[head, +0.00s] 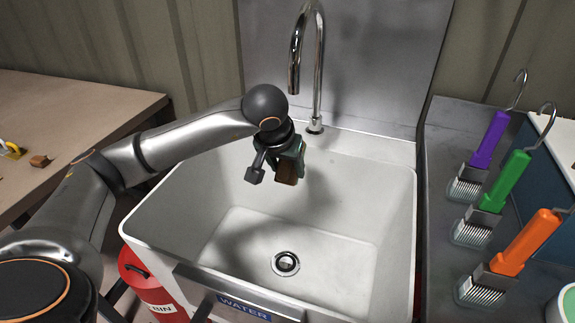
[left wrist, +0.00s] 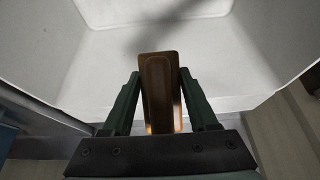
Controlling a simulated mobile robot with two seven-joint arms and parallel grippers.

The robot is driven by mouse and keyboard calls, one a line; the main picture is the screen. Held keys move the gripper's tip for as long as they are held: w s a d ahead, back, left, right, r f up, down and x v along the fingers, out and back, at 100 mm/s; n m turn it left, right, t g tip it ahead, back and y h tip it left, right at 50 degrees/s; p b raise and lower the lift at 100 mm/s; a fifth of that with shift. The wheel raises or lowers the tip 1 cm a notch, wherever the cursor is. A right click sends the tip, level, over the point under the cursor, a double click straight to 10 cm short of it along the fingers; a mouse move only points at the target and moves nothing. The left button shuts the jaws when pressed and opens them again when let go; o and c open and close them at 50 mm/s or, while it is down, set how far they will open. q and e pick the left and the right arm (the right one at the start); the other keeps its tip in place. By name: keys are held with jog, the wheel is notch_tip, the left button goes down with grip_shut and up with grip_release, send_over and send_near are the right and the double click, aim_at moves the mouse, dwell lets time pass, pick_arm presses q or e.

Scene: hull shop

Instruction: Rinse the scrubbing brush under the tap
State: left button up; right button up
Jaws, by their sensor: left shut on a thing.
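My left gripper (head: 289,160) is over the white sink (head: 386,190), below and slightly left of the chrome tap (head: 318,60). It is shut on a brown scrubbing brush (head: 286,174). In the left wrist view the brush (left wrist: 160,90) shows as a long brown block between the two green fingers, with the sink behind it. The brush's bristles are not clearly visible. No water stream shows at the tap's spout. My right gripper is not in view.
Purple (head: 489,140), green (head: 511,180) and orange (head: 525,243) hooked brushes lie on the grey counter at right. A red bin (head: 147,290) stands at lower left. A wooden table (head: 70,115) is at left. The sink floor around the drain (head: 285,263) is clear.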

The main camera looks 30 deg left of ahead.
pick_arm(q)
jog(key=s+d+r, duration=0.1)
jog(key=s+r, duration=0.1)
jog(key=s, duration=0.3)
jog(key=s+d+r+p, duration=0.1)
jog(key=s+r, duration=0.1)
jog(key=s, duration=0.4)
jog(key=shift+s+d, duration=0.15)
jog(key=shift+d, duration=0.2)
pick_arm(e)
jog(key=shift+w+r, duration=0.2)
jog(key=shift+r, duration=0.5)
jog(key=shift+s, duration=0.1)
pick_arm(q)
jog(key=d+r+m+h+p, duration=0.1)
jog(key=d+r+m+p, duration=0.1)
jog(key=d+p, duration=0.5)
jog(key=r+p, duration=0.1)
jog(key=p, duration=0.2)
jog(key=shift+d+m, duration=0.25)
jog(key=shift+m, duration=0.05)
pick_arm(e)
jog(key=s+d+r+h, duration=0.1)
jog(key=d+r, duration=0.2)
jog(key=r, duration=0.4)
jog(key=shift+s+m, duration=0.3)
